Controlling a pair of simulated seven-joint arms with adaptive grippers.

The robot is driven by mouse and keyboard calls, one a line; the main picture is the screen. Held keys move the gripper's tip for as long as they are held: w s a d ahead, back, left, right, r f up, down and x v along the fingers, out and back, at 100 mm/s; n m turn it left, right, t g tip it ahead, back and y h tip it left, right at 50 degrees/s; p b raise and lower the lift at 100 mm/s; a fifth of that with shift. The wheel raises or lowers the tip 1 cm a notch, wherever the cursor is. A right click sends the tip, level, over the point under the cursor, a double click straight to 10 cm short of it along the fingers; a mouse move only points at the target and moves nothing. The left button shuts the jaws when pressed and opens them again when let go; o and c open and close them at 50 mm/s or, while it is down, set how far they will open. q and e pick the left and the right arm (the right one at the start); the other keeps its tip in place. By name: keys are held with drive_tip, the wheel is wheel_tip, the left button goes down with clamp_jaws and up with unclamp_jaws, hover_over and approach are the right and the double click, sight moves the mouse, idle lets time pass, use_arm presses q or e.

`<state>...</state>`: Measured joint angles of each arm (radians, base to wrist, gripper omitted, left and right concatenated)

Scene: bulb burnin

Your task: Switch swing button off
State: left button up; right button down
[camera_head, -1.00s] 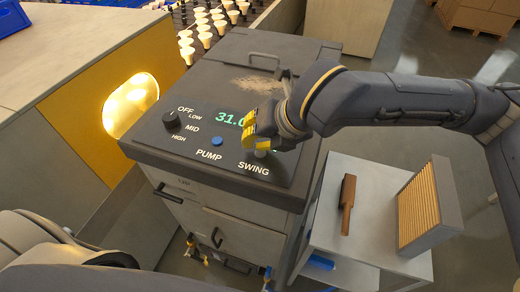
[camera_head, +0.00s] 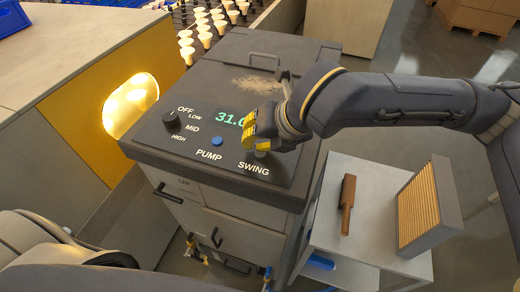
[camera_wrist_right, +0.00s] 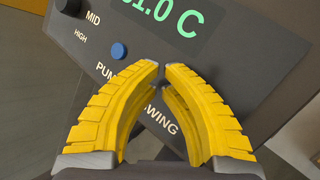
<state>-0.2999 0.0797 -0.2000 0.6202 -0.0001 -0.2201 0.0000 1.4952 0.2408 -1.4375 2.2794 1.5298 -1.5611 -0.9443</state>
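The swing button cannot be made out clearly there, and contact cannot be told. My left gripper is out of view.
The blue pump button (camera_head: 217,141) and black selector knob (camera_head: 171,119) are left of my right gripper. The green display (camera_head: 229,118) reads about 31.0 C. A handle (camera_head: 264,58) stands on the lid. A side table (camera_head: 323,222) holds a brown brush (camera_head: 347,205) and a slatted box (camera_head: 428,205).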

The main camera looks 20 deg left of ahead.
drive_tip(key=shift+r, duration=0.45)
drive_tip(key=shift+r, duration=0.1)
drive_tip(key=shift+r, duration=2.9)
